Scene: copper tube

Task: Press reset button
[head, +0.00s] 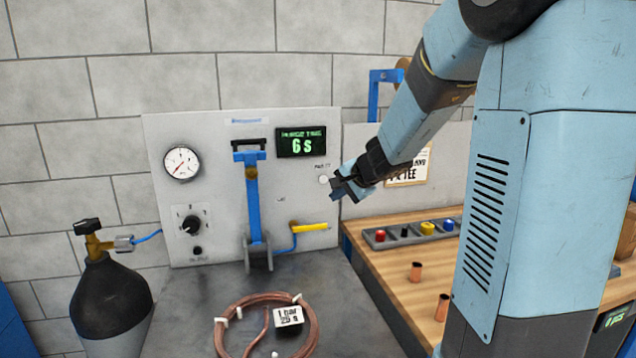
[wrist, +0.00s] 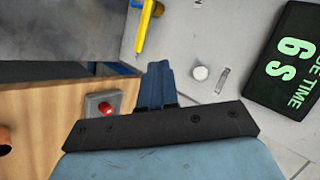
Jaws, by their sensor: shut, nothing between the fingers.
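A small white round button (head: 323,180) sits on the grey panel (head: 225,200), below the timer display and a small label that is hard to read. It also shows in the wrist view (wrist: 200,73), beside a small slotted label. My gripper (head: 344,186) is shut and empty, just right of the button in the head view. In the wrist view my closed fingertips (wrist: 157,70) point at the panel area, left of the button. There seems to be a gap between them and the button; contact is not visible.
The timer (head: 301,142) reads 6 s. A yellow-handled valve (head: 310,227), blue lever (head: 253,205), gauge (head: 182,163) and knob (head: 192,223) are on the panel. A tray of coloured parts (head: 393,241) and copper pieces (head: 415,271) stand on the wooden bench. A copper coil (head: 227,312) lies in front.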

